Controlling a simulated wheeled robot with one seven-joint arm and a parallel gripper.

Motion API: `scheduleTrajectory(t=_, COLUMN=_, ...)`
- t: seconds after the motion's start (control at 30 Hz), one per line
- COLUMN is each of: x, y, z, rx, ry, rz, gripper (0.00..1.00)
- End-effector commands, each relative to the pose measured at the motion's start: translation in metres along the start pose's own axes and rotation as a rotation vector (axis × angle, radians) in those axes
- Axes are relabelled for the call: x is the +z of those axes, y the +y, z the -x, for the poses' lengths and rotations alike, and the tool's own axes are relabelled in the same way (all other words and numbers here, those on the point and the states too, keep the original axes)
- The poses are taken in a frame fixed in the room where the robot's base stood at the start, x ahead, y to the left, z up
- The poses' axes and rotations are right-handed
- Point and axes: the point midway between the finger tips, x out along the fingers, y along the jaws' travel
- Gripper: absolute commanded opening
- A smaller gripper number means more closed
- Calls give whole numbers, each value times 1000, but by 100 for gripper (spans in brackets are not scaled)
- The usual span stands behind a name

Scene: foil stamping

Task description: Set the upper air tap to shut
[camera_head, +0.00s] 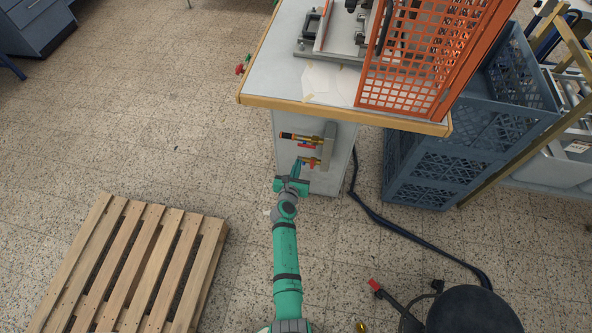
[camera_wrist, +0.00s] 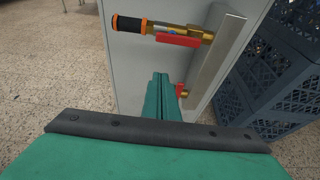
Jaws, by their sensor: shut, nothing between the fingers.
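The upper air tap (camera_head: 318,140) is brass and sits on a grey plate on the side of the bench cabinet. In the wrist view its brass body (camera_wrist: 192,32) carries a red lever (camera_wrist: 178,40), which lies about parallel with the pipe. A black and orange end piece (camera_wrist: 128,23) sticks out to the left. The lower air tap (camera_head: 312,162) also has a red lever, partly hidden by my fingers in the wrist view (camera_wrist: 182,89). My gripper (camera_head: 298,163) is shut and empty, its fingertips (camera_wrist: 160,76) below the upper lever and beside the lower tap.
The bench (camera_head: 275,75) has a wooden edge overhanging the taps and an orange mesh guard (camera_head: 415,70) on top. Blue crates (camera_head: 440,160) stand to the right. A black cable (camera_head: 405,229) lies on the floor. A wooden pallet (camera_head: 135,260) lies at lower left.

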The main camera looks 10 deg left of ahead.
Motion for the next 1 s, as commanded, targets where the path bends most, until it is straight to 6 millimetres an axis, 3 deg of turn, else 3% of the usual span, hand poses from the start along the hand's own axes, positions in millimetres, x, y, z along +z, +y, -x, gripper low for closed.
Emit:
scheduleTrajectory(t=0.1, x=1, y=0, z=-18, rx=0, ry=0, rz=1, gripper=0)
scheduleTrajectory(t=0.4, x=0, y=-1, z=-48, rx=-2, ry=1, rz=-2, gripper=0)
scheduleTrajectory(t=1.0, x=33, y=0, z=-35, rx=-1, ry=-1, rz=-4, gripper=0)
